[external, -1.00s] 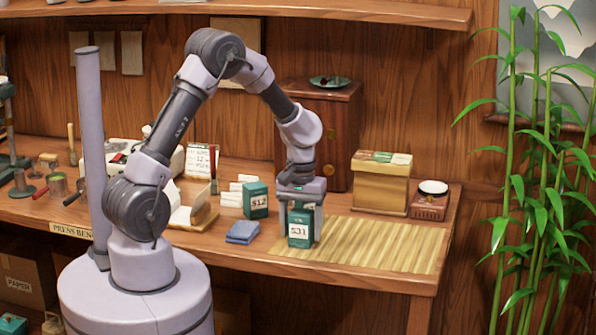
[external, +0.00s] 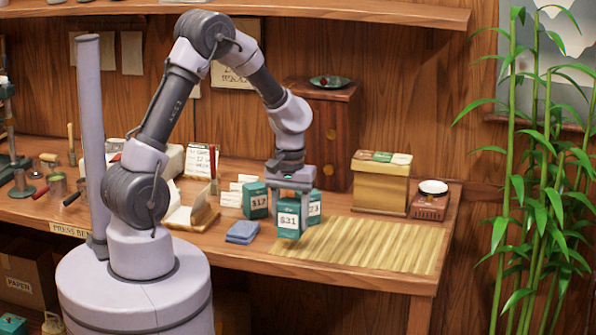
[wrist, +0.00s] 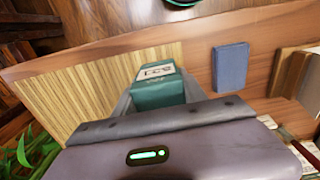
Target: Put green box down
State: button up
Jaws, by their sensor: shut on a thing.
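My gripper (external: 292,202) points down and is shut on a green box (external: 288,222) with a white price label that looks like $31. The box is upright between the fingers, at the left end of the bamboo mat (external: 370,245). Whether its base touches the surface cannot be told. In the wrist view the green box (wrist: 158,92) shows between the fingers, near the mat's edge, with lettering on its pale top.
A second green box (external: 315,206) stands close behind on the right, another (external: 256,200) to the left. A folded blue cloth (external: 242,232) lies left of the mat. A tan box (external: 381,185) and a small scale (external: 431,200) stand at the back right. Most of the mat is bare.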

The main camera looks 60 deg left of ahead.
jog(key=s+d+r+p, duration=0.1)
jog(key=s+d+p, duration=0.15)
jog(key=s, duration=0.95)
jog(key=w+p, duration=0.1)
jog(key=w, duration=0.3)
jog(key=w+a+p, duration=0.1)
jog(key=w, duration=0.3)
jog(key=w+r+p, duration=0.1)
jog(key=w+p, duration=0.1)
jog(key=w, duration=0.3)
jog(key=shift+w+a, duration=0.1)
jog(key=shift+a, duration=0.1)
jog(key=w+a, duration=0.1)
jog(key=w, duration=0.4)
jog(key=w+a+f+b, duration=0.1)
jog(key=w, duration=0.5)
jog(key=w+a+f, duration=0.1)
jog(key=w, duration=0.5)
jog(key=shift+b, duration=0.4)
jog(key=shift+w+a+f, duration=0.1)
jog(key=shift+w+f, duration=0.1)
jog(key=shift+w, duration=0.1)
jog(key=shift+f+b, duration=0.7)
jog(key=shift+f, duration=0.85)
jog(key=shift+f, duration=0.2)
jog(key=o, duration=1.4)
